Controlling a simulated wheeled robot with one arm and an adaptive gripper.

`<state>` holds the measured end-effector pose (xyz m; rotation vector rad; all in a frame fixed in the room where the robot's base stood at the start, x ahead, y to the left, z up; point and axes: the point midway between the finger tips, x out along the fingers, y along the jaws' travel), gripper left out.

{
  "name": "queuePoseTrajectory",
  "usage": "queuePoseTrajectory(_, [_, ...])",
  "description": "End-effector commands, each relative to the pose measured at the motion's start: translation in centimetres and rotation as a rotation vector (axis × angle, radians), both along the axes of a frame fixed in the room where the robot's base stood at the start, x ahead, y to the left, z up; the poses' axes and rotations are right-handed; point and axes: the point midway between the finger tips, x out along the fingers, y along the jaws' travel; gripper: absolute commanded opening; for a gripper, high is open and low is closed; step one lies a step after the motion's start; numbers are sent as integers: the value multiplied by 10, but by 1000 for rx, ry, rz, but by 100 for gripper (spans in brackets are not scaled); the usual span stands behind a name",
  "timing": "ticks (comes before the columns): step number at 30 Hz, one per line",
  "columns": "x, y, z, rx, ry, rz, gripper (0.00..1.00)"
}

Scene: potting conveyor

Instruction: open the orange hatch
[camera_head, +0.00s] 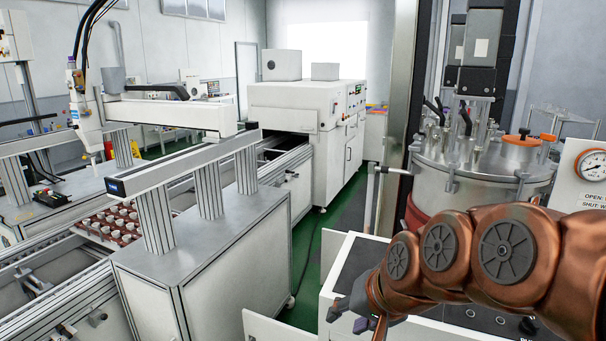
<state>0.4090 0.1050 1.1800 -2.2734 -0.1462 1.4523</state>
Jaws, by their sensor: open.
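The orange hatch (521,140) is a small round orange cover on top of the metal tank (471,182) at the right. It appears to lie flat on the tank's lid, and an orange piece (547,137) sticks out at its right. My gripper (346,317) is at the bottom centre, low and to the left of the tank, well apart from the hatch. It is open, and I see nothing between its fingers. My copper-coloured arm crosses the lower right and hides the lower part of the tank.
Several valves and black-handled levers (466,120) stand on the lid left of the hatch. A conveyor line (205,165) runs along the left. Green floor (325,250) lies between.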

Motion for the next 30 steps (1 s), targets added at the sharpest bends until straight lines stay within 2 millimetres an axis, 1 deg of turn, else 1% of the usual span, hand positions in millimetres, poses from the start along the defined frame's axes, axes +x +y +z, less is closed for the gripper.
queuePoseTrajectory(1, [-22, -11, -18, -57, 57, 29, 40])
queuePoseTrajectory(2, [-36, -18, -28, -89, 93, 51, 40])
queuePoseTrajectory(3, [-55, -27, -41, -131, 142, 78, 40])
queuePoseTrajectory(5, [-85, -41, -58, -189, 219, 118, 40])
queuePoseTrajectory(6, [-104, -51, -68, -225, 268, 141, 40])
queuePoseTrajectory(9, [-148, -72, -86, -293, 386, 194, 40])
queuePoseTrajectory(12, [-183, -89, -98, -338, 485, 232, 40])
queuePoseTrajectory(15, [-207, -100, -103, -361, 550, 257, 40])
queuePoseTrajectory(18, [-217, -105, -105, -372, 577, 267, 40])
queuePoseTrajectory(20, [-219, -105, -105, -373, 583, 270, 40])
queuePoseTrajectory(30, [-219, -105, -105, -372, 582, 270, 40])
